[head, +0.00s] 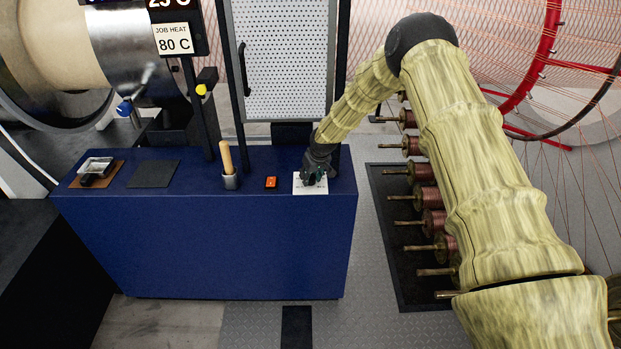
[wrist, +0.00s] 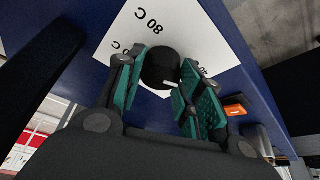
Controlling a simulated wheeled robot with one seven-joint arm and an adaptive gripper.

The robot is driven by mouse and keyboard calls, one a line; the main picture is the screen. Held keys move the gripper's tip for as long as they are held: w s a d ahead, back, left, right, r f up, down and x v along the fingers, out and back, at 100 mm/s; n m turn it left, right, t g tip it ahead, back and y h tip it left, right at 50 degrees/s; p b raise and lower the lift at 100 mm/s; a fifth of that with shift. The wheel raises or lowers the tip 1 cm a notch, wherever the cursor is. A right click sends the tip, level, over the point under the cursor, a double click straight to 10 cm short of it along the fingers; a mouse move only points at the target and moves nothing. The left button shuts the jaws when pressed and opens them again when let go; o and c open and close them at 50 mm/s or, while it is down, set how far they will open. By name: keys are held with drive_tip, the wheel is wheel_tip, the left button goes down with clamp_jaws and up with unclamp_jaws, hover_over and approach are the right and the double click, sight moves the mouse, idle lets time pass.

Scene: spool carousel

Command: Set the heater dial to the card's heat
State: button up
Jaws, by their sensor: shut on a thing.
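The job heat card (head: 173,39) reads 80 C and hangs under a dark display at the upper left. The heater dial is a black round knob (wrist: 160,68) on a white scale plate (head: 310,187) at the right end of the blue cabinet's top. In the wrist view the plate (wrist: 205,28) shows a printed 80 C; other marks are partly hidden by my fingers. My gripper (head: 312,178) reaches down onto the dial. Its green-padded fingers (wrist: 165,86) are shut on the knob, one on each side. I cannot tell where the dial's pointer stands.
An orange switch (head: 271,182) sits left of the plate. A wooden-handled tool (head: 227,160) stands in a grey holder on the blue cabinet (head: 205,240). Copper spools (head: 432,222) stand right of the cabinet.

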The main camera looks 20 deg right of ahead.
drive_tip(key=m+h+b, duration=0.1)
drive_tip(key=m+b, duration=0.2)
drive_tip(key=shift+a+f+m+b, duration=0.1)
drive_tip(key=shift+f+m+b, duration=0.05)
drive_tip(key=shift+m+b, duration=0.25)
drive_tip(key=m+h+b, duration=0.1)
drive_tip(key=m+b, duration=0.2)
drive_tip(key=shift+w+h, duration=0.1)
drive_tip(key=shift+h, duration=0.3)
drive_tip(key=m+g+h+b, duration=0.1)
drive_tip(key=m+b, duration=0.2)
drive_tip(key=m, duration=0.1)
drive_tip(key=shift+a, duration=0.1)
drive_tip(key=m+g+h+b, duration=0.1)
drive_tip(key=m+b, duration=0.2)
drive_tip(key=shift+w+m, duration=0.1)
drive_tip(key=shift+m, duration=0.2)
drive_tip(key=m+g+b, duration=0.1)
drive_tip(key=m+b, duration=0.1)
drive_tip(key=m, duration=0.1)
drive_tip(key=shift+m+g+h, duration=0.3)
drive_tip(key=shift+r+m+g+b, duration=0.2)
drive_tip(key=shift+m+g+b, duration=0.6)
drive_tip(key=shift+m, duration=1)
